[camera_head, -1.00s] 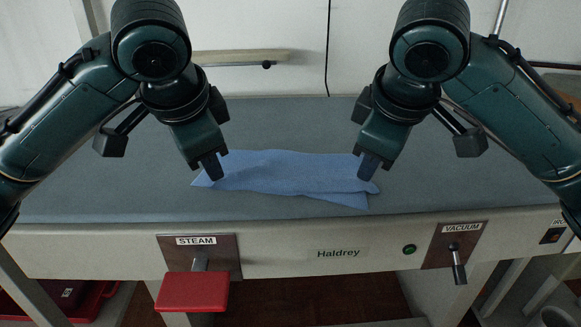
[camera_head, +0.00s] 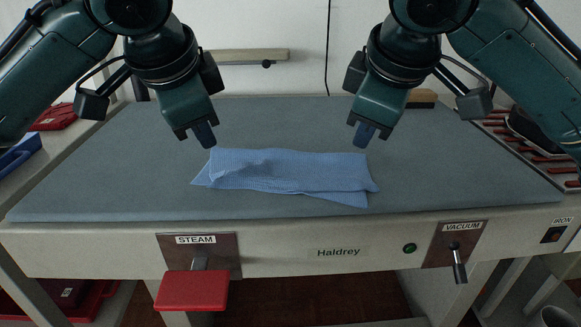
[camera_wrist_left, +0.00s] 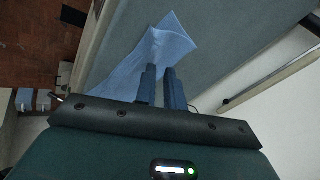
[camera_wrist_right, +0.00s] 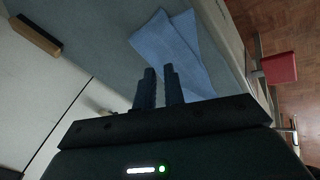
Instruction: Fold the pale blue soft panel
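The pale blue soft panel (camera_head: 285,170) lies on the grey padded board in the head view. It is folded into a long narrow strip, with layers slightly offset at the lower right and a pointed corner at the left. It also shows in the left wrist view (camera_wrist_left: 165,48) and the right wrist view (camera_wrist_right: 170,47). My left gripper (camera_head: 204,136) is above the board behind the panel's left end, apart from it. My right gripper (camera_head: 364,135) is above the board behind the panel's right end, also apart. Both are empty, with a narrow gap between the fingers.
The grey board (camera_head: 460,180) is clear around the panel. A red steam pedal (camera_head: 192,291) and a vacuum lever (camera_head: 458,262) are on its front. A wooden-backed block (camera_head: 421,98) is at the back right. A blue container (camera_head: 20,152) is at the left.

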